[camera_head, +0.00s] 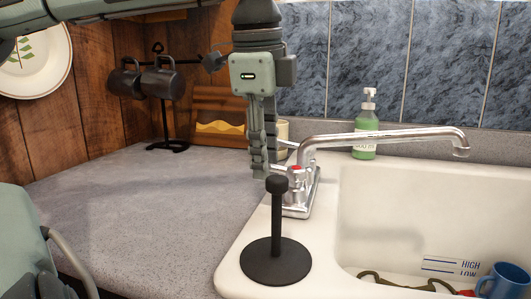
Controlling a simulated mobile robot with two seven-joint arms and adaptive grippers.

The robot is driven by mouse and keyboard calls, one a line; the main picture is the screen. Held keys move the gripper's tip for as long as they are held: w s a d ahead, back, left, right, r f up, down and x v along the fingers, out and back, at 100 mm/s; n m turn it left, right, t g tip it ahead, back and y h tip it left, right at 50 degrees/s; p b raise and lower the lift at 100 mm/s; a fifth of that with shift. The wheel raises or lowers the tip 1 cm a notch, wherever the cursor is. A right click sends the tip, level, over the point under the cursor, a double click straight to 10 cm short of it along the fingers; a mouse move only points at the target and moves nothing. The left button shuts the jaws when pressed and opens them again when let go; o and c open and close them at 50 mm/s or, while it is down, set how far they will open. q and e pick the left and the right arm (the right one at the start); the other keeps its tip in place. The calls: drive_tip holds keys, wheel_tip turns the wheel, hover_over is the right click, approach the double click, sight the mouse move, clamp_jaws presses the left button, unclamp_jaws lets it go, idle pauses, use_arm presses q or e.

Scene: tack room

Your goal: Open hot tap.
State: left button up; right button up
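The chrome faucet (375,138) stands on the sink's left rim, its long spout reaching right over the basin. The hot tap (297,172) is the handle with a red mark at the faucet's base. My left gripper (264,170) hangs down from the top, just left of the faucet and hot tap. Its fingers point down and overlap in this view, so I cannot tell how far apart they are. I cannot tell whether a finger touches the handle. A cold handle is not clearly visible. My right gripper is out of view.
A black stand (277,262) with an upright post stands on the rim in front of the tap. A green soap bottle (365,135) is behind the spout. A mug rack (165,120) stands at back left. The grey counter (140,215) is mostly clear. A blue mug (503,282) is in the basin.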

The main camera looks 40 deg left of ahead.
use_arm(q)
clamp_jaws()
idle(0.3)
